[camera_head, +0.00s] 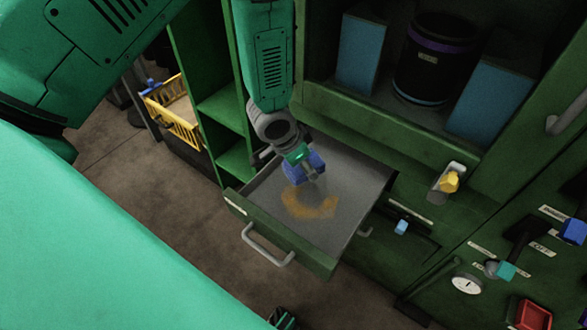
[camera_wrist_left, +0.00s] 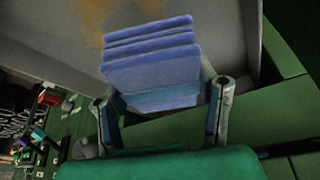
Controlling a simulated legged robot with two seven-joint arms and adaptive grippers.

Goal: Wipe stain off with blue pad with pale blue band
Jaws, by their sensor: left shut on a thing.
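My left gripper (camera_head: 310,172) is over the open grey drawer (camera_head: 352,172). It is shut on the blue pad (camera_head: 297,168), near the back left part of the drawer floor. In the left wrist view the ridged pad (camera_wrist_left: 150,50) sits between the two fingers, with its paler blue band (camera_wrist_left: 165,97) between them. The orange-brown stain (camera_head: 308,208) lies on the drawer floor just in front of the pad, and its edge also shows in the left wrist view (camera_wrist_left: 97,18). I cannot tell whether the pad touches the floor.
The drawer has a front handle (camera_head: 268,246) and low green walls. A cabinet above holds a dark drum (camera_head: 435,60) and blue boxes (camera_head: 487,98). A yellow basket (camera_head: 174,108) is at left.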

